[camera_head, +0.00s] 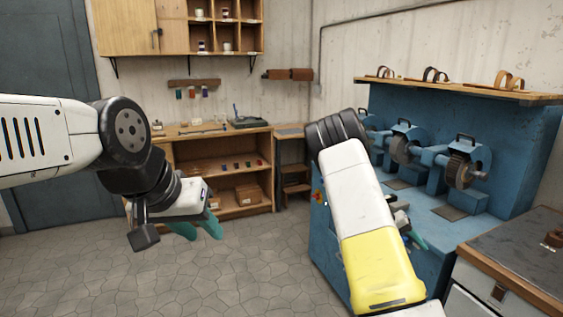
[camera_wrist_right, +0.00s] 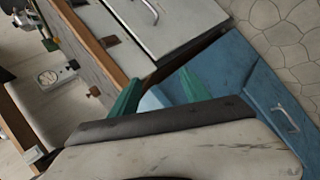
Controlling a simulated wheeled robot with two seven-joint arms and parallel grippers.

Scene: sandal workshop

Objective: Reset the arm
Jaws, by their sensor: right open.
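My left gripper (camera_head: 198,231) hangs in the left half of the head view, with its green fingers apart and nothing between them. It is in the air above the stone floor, in front of the wooden shelf bench. My right arm reaches up the middle of the head view. Its gripper (camera_head: 413,234) is mostly hidden behind the forearm, with green fingers showing beside the blue grinding machine (camera_head: 340,232). In the right wrist view, the right gripper (camera_wrist_right: 160,88) has its green fingertips wide apart and empty.
A wooden shelf bench (camera_head: 203,149) stands at the back wall. Grinding wheels (camera_head: 463,170) sit on the blue machine, close to the right arm. A workbench (camera_head: 520,250) is at the right edge. The stone floor (camera_head: 235,275) between is clear.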

